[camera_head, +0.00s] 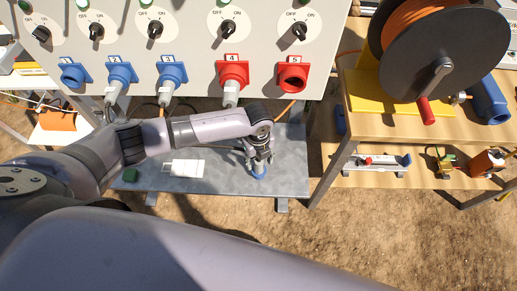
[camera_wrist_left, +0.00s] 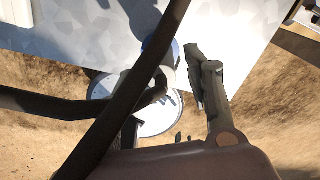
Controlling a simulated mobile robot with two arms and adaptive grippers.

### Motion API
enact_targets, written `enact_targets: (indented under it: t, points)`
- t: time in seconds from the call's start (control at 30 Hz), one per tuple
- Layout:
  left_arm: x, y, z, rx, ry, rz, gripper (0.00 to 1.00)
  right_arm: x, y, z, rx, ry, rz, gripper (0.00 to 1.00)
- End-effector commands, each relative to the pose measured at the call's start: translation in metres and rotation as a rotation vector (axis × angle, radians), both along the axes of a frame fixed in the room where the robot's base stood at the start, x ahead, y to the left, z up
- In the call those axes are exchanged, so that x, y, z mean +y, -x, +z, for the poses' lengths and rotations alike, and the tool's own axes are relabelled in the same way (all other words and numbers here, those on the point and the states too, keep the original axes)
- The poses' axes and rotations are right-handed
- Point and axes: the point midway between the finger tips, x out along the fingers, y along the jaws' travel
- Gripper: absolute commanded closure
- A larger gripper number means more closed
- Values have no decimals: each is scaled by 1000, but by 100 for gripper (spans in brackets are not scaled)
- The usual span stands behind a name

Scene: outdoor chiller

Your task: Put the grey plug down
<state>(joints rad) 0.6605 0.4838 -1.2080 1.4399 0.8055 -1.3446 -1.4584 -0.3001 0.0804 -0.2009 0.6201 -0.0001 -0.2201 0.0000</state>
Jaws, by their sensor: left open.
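My left gripper (camera_head: 257,164) is open, low over the grey metal shelf (camera_head: 288,168) below the socket panel. A small grey and blue piece (camera_head: 259,173), which looks like the grey plug, is at its fingertips, near the shelf's front edge. In the left wrist view, the open fingers (camera_wrist_left: 182,84) stand around a pale grey body above a round, blue-rimmed pale face (camera_wrist_left: 155,122). A dark finger and cable-like bar hide part of it, so I cannot tell whether they touch. My right gripper is not in view.
The panel (camera_head: 190,50) has blue and red sockets, some with grey plugs in them. A white card (camera_head: 187,168) and a green block (camera_head: 130,175) lie on the shelf's left part. A wooden rack with a cable reel (camera_head: 440,45) stands at right.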

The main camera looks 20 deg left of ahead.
Motion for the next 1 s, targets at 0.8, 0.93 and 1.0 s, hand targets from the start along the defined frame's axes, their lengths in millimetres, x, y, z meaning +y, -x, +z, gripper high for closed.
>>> enact_targets:
  t: [0.8,0.93,1.0]
  points:
    - [1,0,92,-1,0,1,53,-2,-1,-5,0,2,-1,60]
    - [1,0,91,-1,0,0,53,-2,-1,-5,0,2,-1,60]
    - [1,0,91,-1,0,0,53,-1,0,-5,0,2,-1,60]
